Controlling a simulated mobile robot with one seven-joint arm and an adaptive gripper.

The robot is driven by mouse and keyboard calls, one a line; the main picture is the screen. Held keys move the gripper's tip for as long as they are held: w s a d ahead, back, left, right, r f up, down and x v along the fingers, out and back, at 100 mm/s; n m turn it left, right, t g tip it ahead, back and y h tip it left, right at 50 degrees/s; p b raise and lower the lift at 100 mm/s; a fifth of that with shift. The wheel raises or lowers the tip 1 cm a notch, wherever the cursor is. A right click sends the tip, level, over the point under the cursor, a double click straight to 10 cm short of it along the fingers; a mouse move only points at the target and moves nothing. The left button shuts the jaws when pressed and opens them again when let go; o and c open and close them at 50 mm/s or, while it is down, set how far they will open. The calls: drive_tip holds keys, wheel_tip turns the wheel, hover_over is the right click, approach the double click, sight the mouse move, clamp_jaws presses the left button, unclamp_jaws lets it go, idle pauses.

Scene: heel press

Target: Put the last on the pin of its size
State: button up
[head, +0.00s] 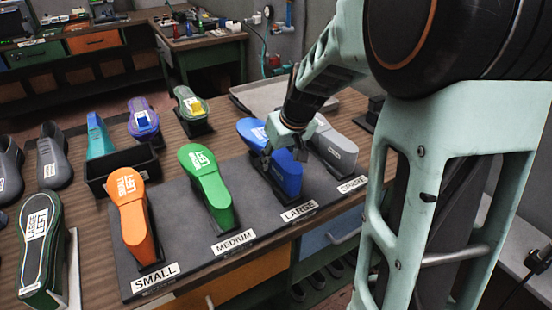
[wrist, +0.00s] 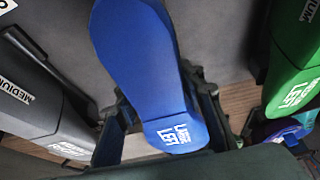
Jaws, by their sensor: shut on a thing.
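The blue last (head: 287,178) is above the LARGE place of the dark mat (head: 240,240), sole up. The wrist view shows the blue last (wrist: 140,70) marked LARGE LEFT. My gripper (head: 272,155) is shut on it, with a finger on each side. I cannot tell whether the last is seated, as its underside and the pin are hidden. An orange last (head: 134,225) marked SMALL LEFT stands at the SMALL label. A green last (head: 208,190) marked LEFT stands at MEDIUM. A grey last (head: 335,150) stands at SPARE; its wrist-view label reads MEDIUM (wrist: 15,90).
A dark green sole-shaped piece (head: 40,235) marked LARGE LEFT is at the front left. A black bin (head: 110,180), a teal last (head: 98,140), grey shoes (head: 55,165) and a purple piece (head: 143,125) stand behind. The neighbouring lasts leave narrow side gaps.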

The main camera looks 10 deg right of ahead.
drive_tip(key=shift+f+b, duration=0.6)
drive_tip(key=shift+b, duration=0.1)
idle(0.5)
drive_tip(key=o, duration=1.5)
drive_tip(key=shift+f, duration=0.1)
drive_tip(key=v, duration=1.2)
